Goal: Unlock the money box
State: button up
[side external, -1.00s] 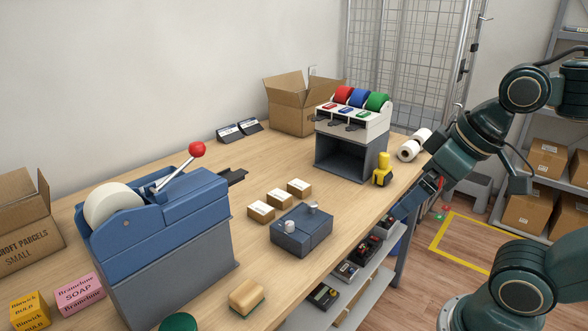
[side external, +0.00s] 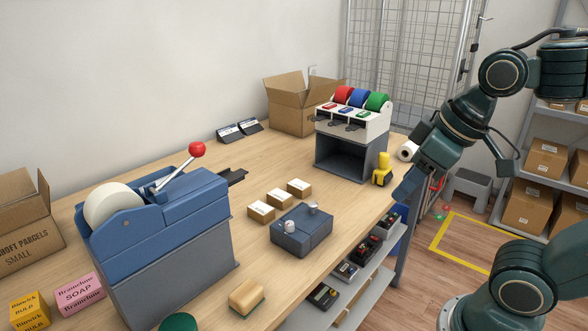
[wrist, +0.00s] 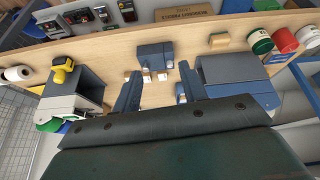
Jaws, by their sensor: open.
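The likely money box is a low blue-grey box (side external: 301,233) on the counter, right of the middle in the side view. A pale round cylinder (side external: 290,227) and a smaller grey fitting (side external: 313,207) stand on its top. I cannot tell which is a lock or key. In the wrist view, the box (wrist: 155,54) shows beyond my fingers. My gripper (side external: 399,190) is open and empty by the counter's right edge, well apart from the box. Its fingers (wrist: 160,70) show spread in the wrist view.
Several small parcels (side external: 261,211) lie just behind the box. A large blue tape dispenser (side external: 165,240) with a red-knobbed lever stands left. A three-roll dispenser (side external: 352,135) and yellow stamp-like tool (side external: 382,170) stand near my gripper. A brush-like block (side external: 246,298) lies in front.

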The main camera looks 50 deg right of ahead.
jog(key=w+r+n+g, duration=0.1)
jog(key=w+n+g, duration=0.35)
jog(key=w, duration=0.75)
jog(key=n, duration=0.8)
send_over(290, 223)
notch_tip(290, 223, down, 6)
jog(key=shift+w+g, duration=0.1)
jog(key=shift+g, duration=0.25)
notch_tip(290, 223, down, 14)
jog(key=shift+r, duration=0.15)
jog(key=shift+c, duration=0.4)
grip_shut()
